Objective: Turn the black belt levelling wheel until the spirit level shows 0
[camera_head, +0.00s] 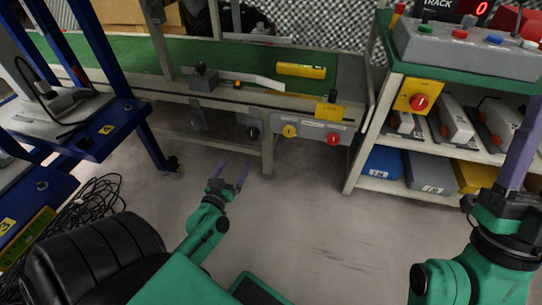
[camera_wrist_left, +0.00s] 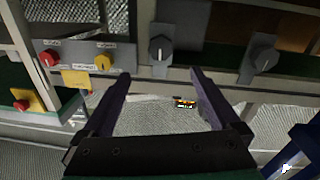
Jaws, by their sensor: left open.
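The yellow spirit level (camera_head: 301,71) lies on the green belt (camera_head: 120,52); its reading is too small to make out. Two dark knobs sit on the belt frame's front, a right one (camera_head: 253,133) and a left one (camera_head: 197,120). The left wrist view shows two dark grey knobs, one near the middle (camera_wrist_left: 161,47) and one at the right (camera_wrist_left: 260,60). I cannot tell which is the levelling wheel. My left gripper (camera_head: 235,163) is open and empty, below and in front of the frame, apart from the knobs. My right gripper (camera_head: 528,110) shows partly at the right edge, its opening unclear.
A yellow knob (camera_head: 290,131) and a red button (camera_head: 333,139) sit right of the knobs. A shelf (camera_head: 400,187) with bins stands at the right. A blue frame (camera_head: 150,125) and black cables (camera_head: 95,210) are at the left. The floor between is clear.

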